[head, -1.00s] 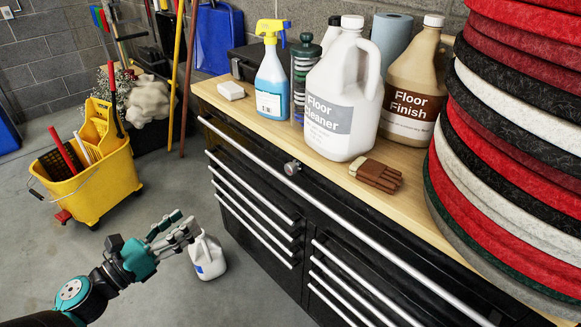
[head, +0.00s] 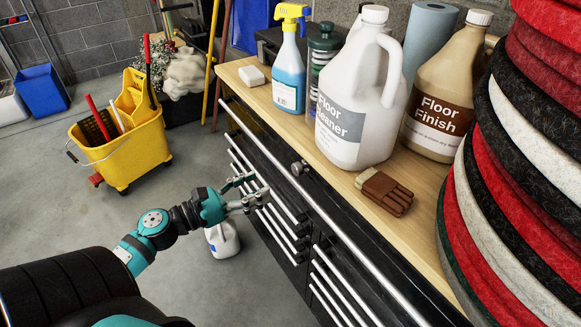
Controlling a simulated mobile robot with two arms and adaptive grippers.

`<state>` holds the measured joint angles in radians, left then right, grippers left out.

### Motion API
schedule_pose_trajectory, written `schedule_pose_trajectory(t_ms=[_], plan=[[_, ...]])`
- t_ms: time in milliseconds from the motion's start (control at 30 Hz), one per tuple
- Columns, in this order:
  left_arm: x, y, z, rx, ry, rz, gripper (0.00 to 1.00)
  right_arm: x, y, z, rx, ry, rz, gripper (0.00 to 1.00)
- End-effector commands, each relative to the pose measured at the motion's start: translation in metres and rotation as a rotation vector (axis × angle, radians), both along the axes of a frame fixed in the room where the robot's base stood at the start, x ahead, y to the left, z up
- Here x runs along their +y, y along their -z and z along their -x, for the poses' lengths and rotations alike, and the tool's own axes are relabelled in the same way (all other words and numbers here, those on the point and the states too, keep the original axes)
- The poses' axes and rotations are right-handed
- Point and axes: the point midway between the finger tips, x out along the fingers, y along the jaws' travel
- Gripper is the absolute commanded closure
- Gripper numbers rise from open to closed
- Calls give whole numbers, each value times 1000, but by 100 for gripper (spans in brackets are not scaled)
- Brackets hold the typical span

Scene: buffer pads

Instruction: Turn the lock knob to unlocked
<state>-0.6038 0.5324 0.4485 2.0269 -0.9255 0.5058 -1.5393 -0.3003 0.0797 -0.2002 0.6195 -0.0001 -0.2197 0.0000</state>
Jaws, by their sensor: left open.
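The lock knob (head: 299,168) is a small round dark metal knob on the upper front of the black tool chest (head: 322,205), just under the wooden top. Its turn position is too small to tell. My left gripper (head: 257,192) is open and empty, in front of the chest's left drawers, to the left of the knob and lower in the picture. It is apart from the knob. My right gripper is not in view.
On the wooden top (head: 262,95) stand a floor cleaner jug (head: 352,105), a floor finish jug (head: 440,95), a spray bottle (head: 289,75) and a brown brush (head: 385,192). Stacked pads (head: 520,180) rise at right. A white jug (head: 222,240) and yellow mop bucket (head: 120,150) are on the floor.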

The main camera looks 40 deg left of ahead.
Motion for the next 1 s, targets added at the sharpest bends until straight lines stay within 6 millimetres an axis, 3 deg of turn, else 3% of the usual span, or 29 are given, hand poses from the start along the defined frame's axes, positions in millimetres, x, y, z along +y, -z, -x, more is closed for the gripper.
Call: schedule_pose_trajectory(t_ms=[200,433,600,900,1000], plan=[[-18,-4,-46,-3,1,-1,46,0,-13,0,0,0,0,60],[-32,-2,-79,-1,-1,0,46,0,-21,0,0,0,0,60],[-37,0,-90,1,-1,0,46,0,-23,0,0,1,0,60],[-38,0,-91,2,-1,-1,46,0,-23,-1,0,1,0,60],[-38,0,-91,2,-1,-1,58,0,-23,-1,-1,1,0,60]])
